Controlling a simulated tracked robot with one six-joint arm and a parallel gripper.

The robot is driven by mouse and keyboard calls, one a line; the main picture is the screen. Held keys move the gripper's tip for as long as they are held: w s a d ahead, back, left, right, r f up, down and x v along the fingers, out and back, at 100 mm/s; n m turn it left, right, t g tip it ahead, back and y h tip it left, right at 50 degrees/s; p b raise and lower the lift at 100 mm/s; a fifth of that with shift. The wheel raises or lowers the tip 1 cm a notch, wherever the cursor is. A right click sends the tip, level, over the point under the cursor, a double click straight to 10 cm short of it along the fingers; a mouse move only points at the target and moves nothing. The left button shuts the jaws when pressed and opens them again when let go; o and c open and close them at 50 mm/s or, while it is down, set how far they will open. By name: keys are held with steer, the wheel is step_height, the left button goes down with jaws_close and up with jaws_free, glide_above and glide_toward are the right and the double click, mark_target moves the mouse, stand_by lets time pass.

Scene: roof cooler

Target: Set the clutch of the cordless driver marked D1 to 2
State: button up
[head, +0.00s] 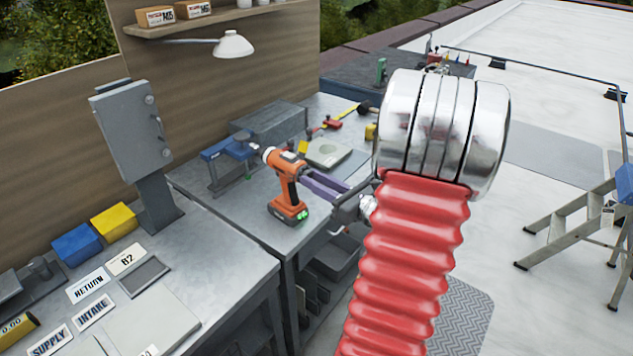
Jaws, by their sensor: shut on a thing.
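An orange and black cordless driver (293,185) is upright at the front of the far grey bench, its grey chuck end (267,153) pointing left. Its battery base shows green lights and looks to be at the bench top; I cannot tell whether it touches. No D1 mark or clutch number is readable at this size. My gripper (304,180), with purple fingers, reaches in from the right and is shut on the driver at its handle. My red ribbed arm sleeve and silver joint fill the right middle and hide part of the bench's right side.
A blue vise (228,149) stands left of the driver, and a grey box (270,122) is behind it. A flat beige device (328,153) lies behind the gripper. A grey switch box (132,130) stands on the left. A stepladder (580,222) is at the right.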

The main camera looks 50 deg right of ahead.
steer(key=m, duration=0.5)
steer(key=shift+m, duration=0.4)
stand_by(0.3)
steer(key=o, duration=1.1)
steer(key=shift+s, duration=0.1)
steer(key=s, duration=1.3)
steer(key=shift+s+d, duration=0.1)
steer(key=shift+s, duration=0.25)
